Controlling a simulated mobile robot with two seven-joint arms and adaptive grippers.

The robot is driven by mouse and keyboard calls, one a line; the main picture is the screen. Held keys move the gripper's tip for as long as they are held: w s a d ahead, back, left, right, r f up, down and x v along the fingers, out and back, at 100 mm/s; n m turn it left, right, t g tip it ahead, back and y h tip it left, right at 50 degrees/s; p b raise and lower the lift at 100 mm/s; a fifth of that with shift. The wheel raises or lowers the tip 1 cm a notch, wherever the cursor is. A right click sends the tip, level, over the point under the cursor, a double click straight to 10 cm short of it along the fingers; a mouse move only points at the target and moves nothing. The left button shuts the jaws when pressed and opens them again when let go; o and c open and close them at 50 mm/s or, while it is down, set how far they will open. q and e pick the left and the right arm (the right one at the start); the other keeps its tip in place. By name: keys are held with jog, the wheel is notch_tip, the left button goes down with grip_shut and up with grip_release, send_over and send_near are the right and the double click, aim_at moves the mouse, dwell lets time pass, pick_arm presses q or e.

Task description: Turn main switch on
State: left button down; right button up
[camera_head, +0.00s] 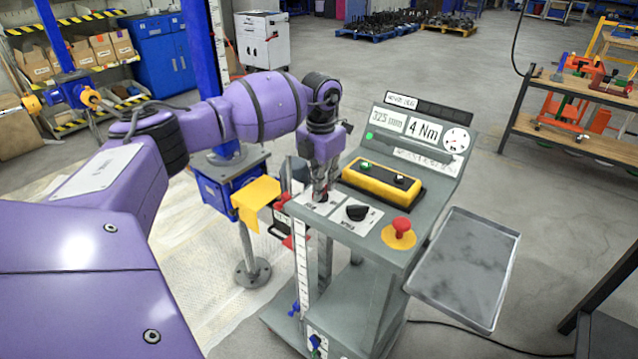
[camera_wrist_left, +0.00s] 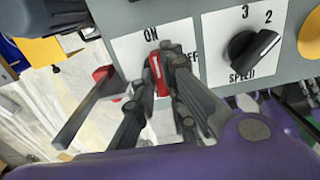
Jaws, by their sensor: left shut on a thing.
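The main switch is a small red lever (camera_wrist_left: 157,74) on a white plate (camera_wrist_left: 130,48) marked ON at its upper edge in the left wrist view. Part of an OFF marking shows to the right of the lever, mostly covered by a finger. My left gripper (camera_head: 324,194) reaches down onto this plate at the left of the console's sloped panel. In the wrist view its fingers (camera_wrist_left: 162,62) are closed around the red lever, one on each side. The lever's lower part is partly hidden between the fingers. My right gripper does not show.
The grey console (camera_head: 400,262) carries a black speed knob (camera_head: 357,212), a red mushroom button (camera_head: 401,226) on yellow and a yellow button box (camera_head: 382,184). Its display (camera_head: 423,131) reads 4 Nm. A metal tray (camera_head: 464,268) sticks out at right. A yellow-topped stand (camera_head: 256,195) is close at left.

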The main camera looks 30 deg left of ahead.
pick_arm(q)
jog(key=shift+n, duration=0.4)
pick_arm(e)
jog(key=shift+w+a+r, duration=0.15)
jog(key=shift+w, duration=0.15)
pick_arm(q)
jog(key=c, duration=1.8)
grip_release()
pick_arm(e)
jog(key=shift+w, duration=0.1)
pick_arm(q)
jog(key=shift+r, duration=0.2)
notch_tip(320, 180, up, 12)
jog(key=shift+f, duration=0.15)
jog(key=shift+f, duration=0.1)
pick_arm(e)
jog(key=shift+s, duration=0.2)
